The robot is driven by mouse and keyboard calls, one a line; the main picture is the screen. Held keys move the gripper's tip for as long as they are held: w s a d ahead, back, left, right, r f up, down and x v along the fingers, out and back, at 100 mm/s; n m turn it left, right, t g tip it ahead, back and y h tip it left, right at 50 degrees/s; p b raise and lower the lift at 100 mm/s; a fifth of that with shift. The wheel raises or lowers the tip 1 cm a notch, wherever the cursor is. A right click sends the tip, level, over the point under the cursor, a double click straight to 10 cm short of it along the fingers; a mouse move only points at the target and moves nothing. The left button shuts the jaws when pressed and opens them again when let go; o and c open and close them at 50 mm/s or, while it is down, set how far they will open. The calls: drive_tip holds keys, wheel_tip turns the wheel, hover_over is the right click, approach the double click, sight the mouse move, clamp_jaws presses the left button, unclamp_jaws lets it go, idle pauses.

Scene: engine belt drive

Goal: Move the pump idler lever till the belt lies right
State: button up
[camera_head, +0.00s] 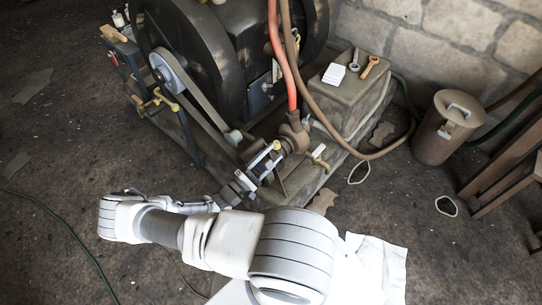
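A dark belt (206,108) slants from a grey pulley (166,71) on the engine's left side down to a small pulley (234,138) beside the pump. I cannot tell how exactly it sits on the small pulley. A pale lever with yellowish ends (263,155) stands by the lower end of the belt, left of the brown pump body (294,136); it looks like the idler lever. My gripper (246,181) is just below and left of this lever. Whether it touches the lever is not clear. Its fingers are too small to tell open or shut.
Another yellow-handled lever (155,101) sits below the large pulley. A red hose (279,55) and a brown hose rise from the pump side. A grey box (350,98) carries wrenches and a white block. A lidded can (445,128) stands right. Floor at left is mostly clear.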

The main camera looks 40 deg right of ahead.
drive_tip(key=shift+o, duration=0.9)
drive_tip(key=shift+a+f, duration=0.1)
drive_tip(key=p+v, duration=0.1)
drive_tip(key=v, duration=1.6)
drive_tip(key=shift+a, duration=0.1)
